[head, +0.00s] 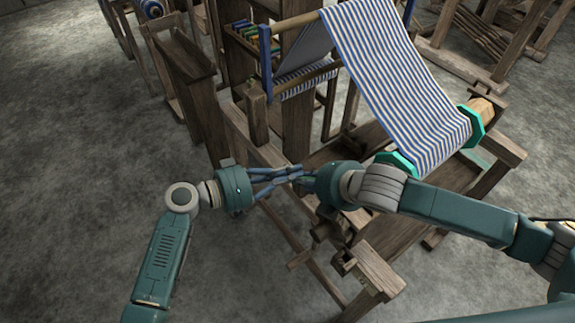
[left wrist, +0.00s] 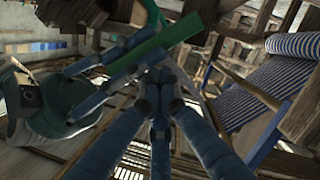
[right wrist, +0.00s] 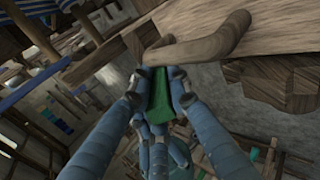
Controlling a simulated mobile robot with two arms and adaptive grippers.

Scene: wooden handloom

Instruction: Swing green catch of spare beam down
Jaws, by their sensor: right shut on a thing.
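My right gripper (right wrist: 158,92) is shut on a green piece, the green catch (right wrist: 160,98), in the right wrist view. Above it is a curved wooden piece (right wrist: 205,45) on a wooden beam. In the left wrist view a long green bar (left wrist: 145,55) slants across, just beyond my left gripper (left wrist: 160,85), whose fingertips are together with nothing seen between them. The right gripper's fingers (left wrist: 105,85) are at the left there. In the head view the left gripper (head: 280,177) and right gripper (head: 300,177) meet in front of the loom and hide the catch.
The loom's striped cloth (head: 390,75) runs to a roller with green end plates (head: 478,125) on the right. Wooden loom posts (head: 255,115) and rails stand close around both grippers. Bare floor (head: 80,140) is free on the left.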

